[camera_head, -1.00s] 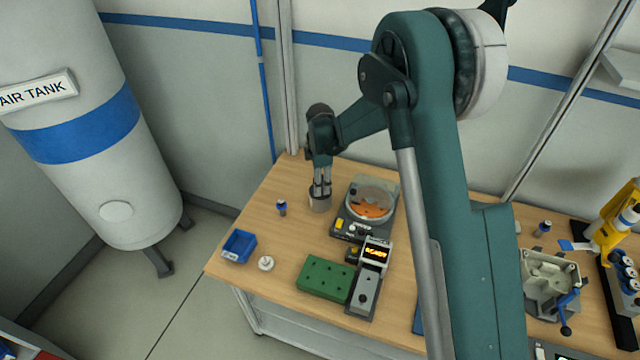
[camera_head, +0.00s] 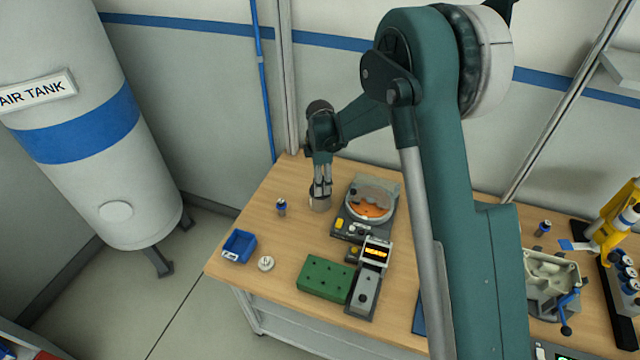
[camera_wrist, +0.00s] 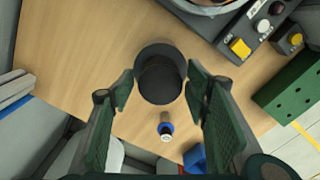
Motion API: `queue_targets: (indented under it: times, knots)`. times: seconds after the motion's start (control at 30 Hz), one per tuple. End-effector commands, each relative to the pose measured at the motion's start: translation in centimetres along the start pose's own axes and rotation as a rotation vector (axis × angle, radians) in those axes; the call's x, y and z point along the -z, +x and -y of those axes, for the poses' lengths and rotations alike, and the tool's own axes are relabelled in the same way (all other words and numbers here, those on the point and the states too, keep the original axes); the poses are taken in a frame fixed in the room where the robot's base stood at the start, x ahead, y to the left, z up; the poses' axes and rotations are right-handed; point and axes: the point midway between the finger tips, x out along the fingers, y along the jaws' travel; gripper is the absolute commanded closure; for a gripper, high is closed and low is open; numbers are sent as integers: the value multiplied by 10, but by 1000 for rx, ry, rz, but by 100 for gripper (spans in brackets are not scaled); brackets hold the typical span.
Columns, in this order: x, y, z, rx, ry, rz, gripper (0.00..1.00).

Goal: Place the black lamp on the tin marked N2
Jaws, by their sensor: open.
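My gripper (camera_head: 321,194) is open, pointing down over a grey tin (camera_head: 319,204) near the back left of the bench. In the wrist view, a black round thing (camera_wrist: 160,80) lies between and beyond the spread fingers, with clear gaps beside it. It looks like the black lamp on a dark round base, but I cannot tell where lamp and tin meet. In the head view the fingers hide much of the tin's top. No N2 mark is readable.
A small blue-banded cylinder (camera_head: 281,207) stands left of the tin. A device with an orange disc (camera_head: 369,208) is close on its right. A blue bin (camera_head: 239,246), a white round piece (camera_head: 266,263) and a green block (camera_head: 325,277) are nearer the front.

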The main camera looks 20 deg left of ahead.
Motion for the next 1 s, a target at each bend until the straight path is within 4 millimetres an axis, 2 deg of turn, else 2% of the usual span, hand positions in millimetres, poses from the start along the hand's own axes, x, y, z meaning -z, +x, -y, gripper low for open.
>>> queue_targets:
  times: [0.6, 0.8, 1.0]
  knots:
    - [0, -88, 0, 0, 0, 0, 53]
    - [0, -105, 0, 0, 0, 0, 53]
    - [0, -110, 0, 0, 0, 0, 53]
